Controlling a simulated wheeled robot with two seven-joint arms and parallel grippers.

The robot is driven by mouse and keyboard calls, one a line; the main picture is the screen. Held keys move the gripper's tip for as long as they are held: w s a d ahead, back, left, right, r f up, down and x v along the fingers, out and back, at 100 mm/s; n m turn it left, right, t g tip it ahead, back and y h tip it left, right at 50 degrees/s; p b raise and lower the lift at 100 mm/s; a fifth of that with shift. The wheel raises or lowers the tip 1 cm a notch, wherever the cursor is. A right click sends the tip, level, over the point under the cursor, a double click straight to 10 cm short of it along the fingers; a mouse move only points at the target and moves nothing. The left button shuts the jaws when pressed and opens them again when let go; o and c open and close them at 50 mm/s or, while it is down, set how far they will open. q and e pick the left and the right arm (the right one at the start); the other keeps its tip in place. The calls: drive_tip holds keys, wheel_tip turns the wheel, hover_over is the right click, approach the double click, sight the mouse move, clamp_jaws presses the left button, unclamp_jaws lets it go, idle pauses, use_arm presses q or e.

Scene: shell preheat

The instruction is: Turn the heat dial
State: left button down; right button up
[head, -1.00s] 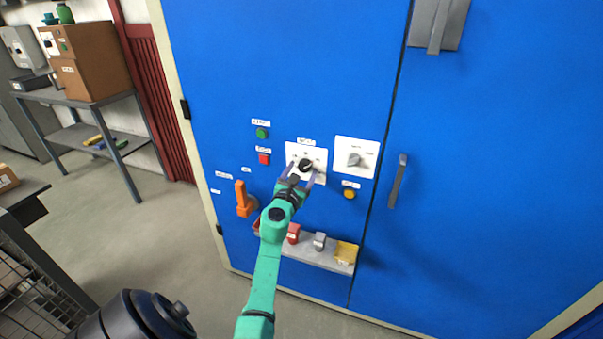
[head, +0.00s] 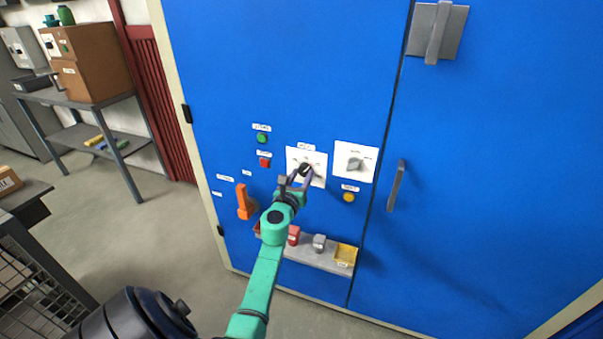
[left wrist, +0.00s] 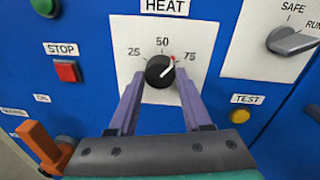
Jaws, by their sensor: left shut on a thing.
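The heat dial (left wrist: 159,74) is a round black knob on a white plate marked HEAT (left wrist: 148,30), with 25, 50 and 75 around it. Its white pointer line points up and right, between 50 and 75, close to a small red mark (left wrist: 173,58). The dial also shows in the head view (head: 305,169), partly covered by my gripper. My left gripper (left wrist: 160,88) is shut on the dial, one purple finger on each side. In the head view my left gripper (head: 297,180) reaches up to it from below. My right gripper is not in view.
The blue cabinet also carries a green button (left wrist: 45,6), a red STOP button (left wrist: 66,71), a yellow TEST button (left wrist: 238,116), a grey SAFE/RUN switch (left wrist: 291,40) and an orange lever (head: 243,201). A grey shelf (head: 325,262) with small blocks is below.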

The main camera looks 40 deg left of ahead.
use_arm(q)
drive_tip(key=n+p, duration=0.1)
drive_tip(key=n, duration=0.3)
drive_tip(key=shift+n+p, duration=0.3)
drive_tip(key=n+p, duration=0.1)
drive_tip(key=n, duration=0.3)
drive_tip(key=shift+h, duration=0.4)
drive_tip(key=n, duration=0.5)
drive_tip(key=shift+a+h+p, duration=0.1)
drive_tip(key=shift+h+p, duration=0.2)
drive_tip(key=shift+p, duration=0.1)
drive_tip(key=n, duration=0.4)
drive_tip(key=shift+n+p, duration=0.3)
drive_tip(key=shift+p, duration=0.1)
drive_tip(key=n, duration=0.3)
drive_tip(key=n+p, duration=0.1)
drive_tip(key=n, duration=0.2)
drive_tip(key=shift+a+t+h, duration=0.1)
drive_tip(key=shift+t+h, duration=0.2)
drive_tip(key=shift+h, duration=0.1)
drive_tip(key=n+p, duration=0.1)
drive_tip(key=n, duration=0.5)
drive_tip(key=shift+f, duration=0.15)
drive_tip(key=shift+n, duration=0.3)
drive_tip(key=shift+s, duration=0.1)
drive_tip(key=shift+c, duration=1.7)
unclamp_jaws()
